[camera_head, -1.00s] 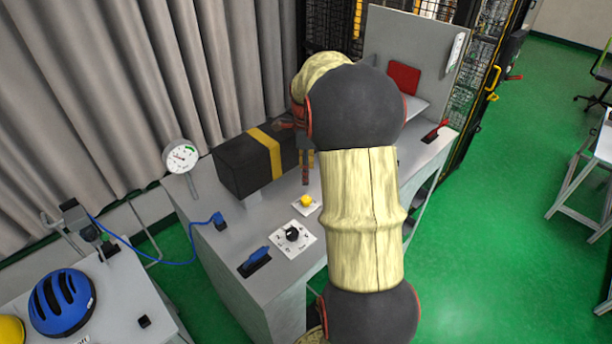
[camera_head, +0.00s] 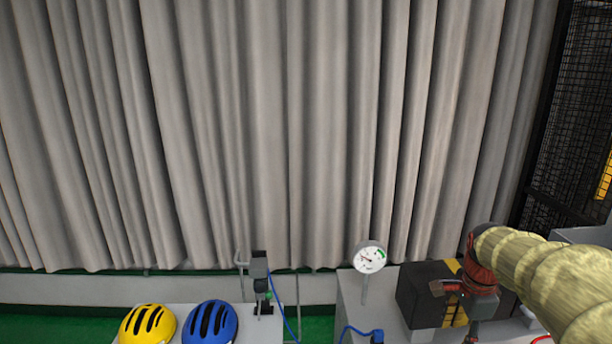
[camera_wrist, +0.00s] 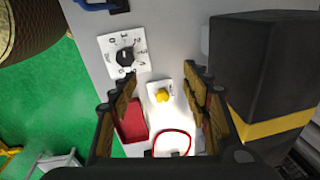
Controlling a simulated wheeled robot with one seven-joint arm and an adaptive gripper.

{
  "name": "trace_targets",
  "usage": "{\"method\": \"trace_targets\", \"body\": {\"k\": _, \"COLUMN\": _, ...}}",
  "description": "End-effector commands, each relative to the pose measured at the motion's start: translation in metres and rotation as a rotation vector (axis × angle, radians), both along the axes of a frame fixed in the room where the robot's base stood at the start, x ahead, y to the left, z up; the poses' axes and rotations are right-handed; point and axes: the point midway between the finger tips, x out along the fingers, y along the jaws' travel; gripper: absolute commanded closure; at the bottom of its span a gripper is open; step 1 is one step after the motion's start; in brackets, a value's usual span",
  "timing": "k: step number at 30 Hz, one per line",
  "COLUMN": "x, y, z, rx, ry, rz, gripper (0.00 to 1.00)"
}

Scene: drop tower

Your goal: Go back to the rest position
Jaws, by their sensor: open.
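My arm comes in from the lower right in the head view, and my gripper (camera_head: 474,318) hangs in front of the black box with a yellow band (camera_head: 420,294). In the wrist view my gripper (camera_wrist: 158,85) is open, with its two fingers apart and nothing between them. Beyond the fingers are a yellow button on a white plate (camera_wrist: 162,96) and a black dial on a white plate (camera_wrist: 125,56). The black box (camera_wrist: 260,65) stands to the right of the fingers. Whether the fingertips touch anything is not clear.
The grey cabinet (camera_head: 350,290) carries a round gauge (camera_head: 369,258) at its back left. A yellow helmet (camera_head: 147,325) and a blue helmet (camera_head: 210,323) sit on a table at left. A grey curtain (camera_head: 250,130) fills the back; a black mesh cage (camera_head: 570,120) stands right.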

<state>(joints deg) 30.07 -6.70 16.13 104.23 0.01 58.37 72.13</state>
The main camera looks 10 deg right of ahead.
Motion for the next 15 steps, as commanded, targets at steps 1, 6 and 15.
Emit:
{"method": "trace_targets", "body": {"k": 1, "x": -0.005, "y": 0.025, "z": -0.005, "rx": -0.024, "ry": -0.018, "rz": 0.117, "gripper": 0.52}}
{"method": "trace_targets", "body": {"k": 6, "x": -0.029, "y": 0.093, "z": -0.008, "rx": -0.108, "ry": -0.065, "rz": 0.51, "gripper": 0.52}}
{"method": "trace_targets", "body": {"k": 15, "x": -0.095, "y": 0.19, "z": -0.042, "rx": -0.295, "ry": -0.146, "rz": 1.189, "gripper": 0.52}}
